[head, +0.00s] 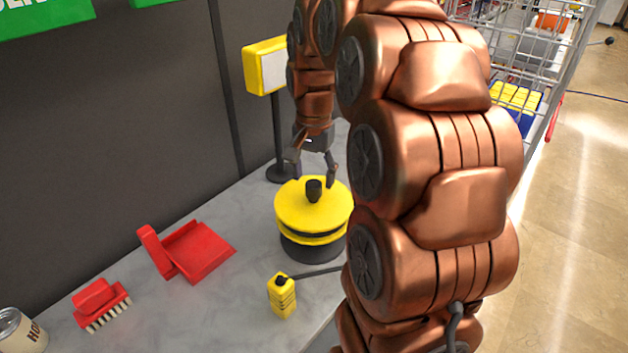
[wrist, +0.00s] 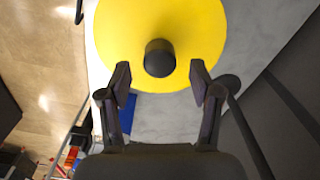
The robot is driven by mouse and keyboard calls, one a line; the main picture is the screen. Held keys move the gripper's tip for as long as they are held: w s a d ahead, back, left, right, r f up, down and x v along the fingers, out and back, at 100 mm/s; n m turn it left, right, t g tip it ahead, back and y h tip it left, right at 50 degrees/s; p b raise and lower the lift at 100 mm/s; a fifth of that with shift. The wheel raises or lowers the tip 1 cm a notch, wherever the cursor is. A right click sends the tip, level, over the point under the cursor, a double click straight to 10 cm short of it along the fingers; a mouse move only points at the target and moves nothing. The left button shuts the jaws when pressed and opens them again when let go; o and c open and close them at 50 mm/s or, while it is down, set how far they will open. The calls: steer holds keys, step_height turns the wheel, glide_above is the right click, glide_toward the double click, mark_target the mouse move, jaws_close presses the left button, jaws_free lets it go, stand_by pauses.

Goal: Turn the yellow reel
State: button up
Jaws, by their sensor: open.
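The yellow reel (head: 300,212) sits on a dark round base on the grey counter in the head view. A black knob (head: 313,190) stands up from its top face. My gripper (head: 313,182) is above the reel with its fingers apart and pointing down. In the wrist view the yellow reel (wrist: 190,30) fills the top middle, and the black knob (wrist: 159,58) lies between and a little beyond the fingertips of my gripper (wrist: 160,78). Neither finger appears to touch the knob. How high the fingertips are above the reel is hard to tell.
A yellow control box (head: 282,295) with a cable stands in front of the reel. A red dustpan (head: 195,250), a red brush (head: 100,302) and a can (head: 20,332) are to the left. A yellow-framed display on a post (head: 277,130) stands behind. A wire cart (head: 560,60) is at right.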

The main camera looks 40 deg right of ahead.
mark_target(314, 200)
steer(key=shift+f+p, duration=0.35)
steer(key=shift+f, duration=1.1)
jaws_close()
